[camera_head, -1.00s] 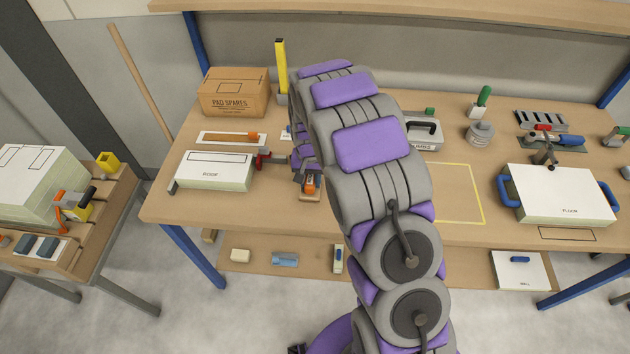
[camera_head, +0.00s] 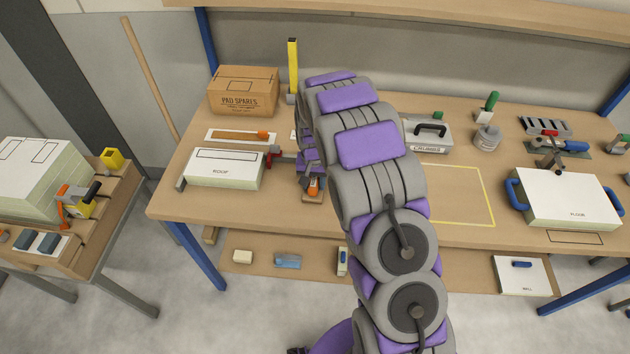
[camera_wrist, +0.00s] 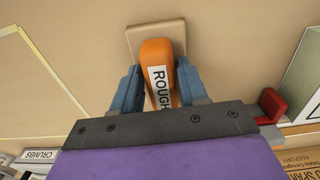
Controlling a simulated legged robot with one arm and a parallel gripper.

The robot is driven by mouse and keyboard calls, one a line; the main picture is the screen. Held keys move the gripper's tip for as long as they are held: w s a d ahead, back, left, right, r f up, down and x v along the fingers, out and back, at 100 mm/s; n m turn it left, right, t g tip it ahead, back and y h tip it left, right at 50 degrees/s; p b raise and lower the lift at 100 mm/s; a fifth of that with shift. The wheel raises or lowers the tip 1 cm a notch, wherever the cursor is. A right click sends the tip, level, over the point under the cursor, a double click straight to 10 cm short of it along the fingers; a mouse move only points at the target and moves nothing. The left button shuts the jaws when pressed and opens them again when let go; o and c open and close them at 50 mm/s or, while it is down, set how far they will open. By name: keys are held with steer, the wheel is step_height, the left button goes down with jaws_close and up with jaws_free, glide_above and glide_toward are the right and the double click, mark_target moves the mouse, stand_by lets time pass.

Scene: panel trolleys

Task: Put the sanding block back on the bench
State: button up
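The sanding block (camera_wrist: 158,62) has an orange handle marked ROUGH and a pale wooden base. In the wrist view my gripper (camera_wrist: 156,85) has one blue-grey finger on each side of the handle, apparently touching it. In the head view the block (camera_head: 313,187) and my gripper (camera_head: 312,176) are low over the left-centre of the wooden bench (camera_head: 280,214). My arm hides part of the gripper there. I cannot tell whether the base touches the bench top.
The ROOF panel stack (camera_head: 222,170) and a red clamp (camera_head: 272,157) are just left of the block. A yellow outlined area (camera_head: 460,190) to the right is empty. A CRUMBS box (camera_head: 430,137) and the FLOOR panel (camera_head: 568,199) are farther right. A trolley (camera_head: 112,205) stands at left.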

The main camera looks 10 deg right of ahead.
mark_target(316, 180)
steer(key=shift+o, duration=1.4)
steer(key=shift+d, duration=1.7)
steer(key=a+r, duration=0.1)
steer(key=r, duration=0.1)
steer(key=a+r+p, duration=0.1)
steer(key=a, duration=0.1)
steer(key=shift+r, duration=0.4)
step_height(316, 180, up, 9)
steer(key=d+p, duration=0.1)
steer(key=s+d+r+n, duration=0.1)
steer(key=s+r, duration=0.4)
steer(key=s, duration=0.3)
steer(key=s+d+r, duration=0.1)
steer(key=s+r, duration=0.5)
steer(key=s, duration=0.3)
steer(key=s+r+n, duration=0.1)
steer(key=s, duration=0.7)
steer(key=s+a+r+g, duration=0.1)
steer(key=s, duration=0.7)
steer(key=s+r+n, duration=0.1)
steer(key=s, duration=0.7)
steer(key=shift+s+a+n+g, duration=0.2)
steer(key=shift+a+n+g, duration=0.1)
steer(key=shift+a+g, duration=0.1)
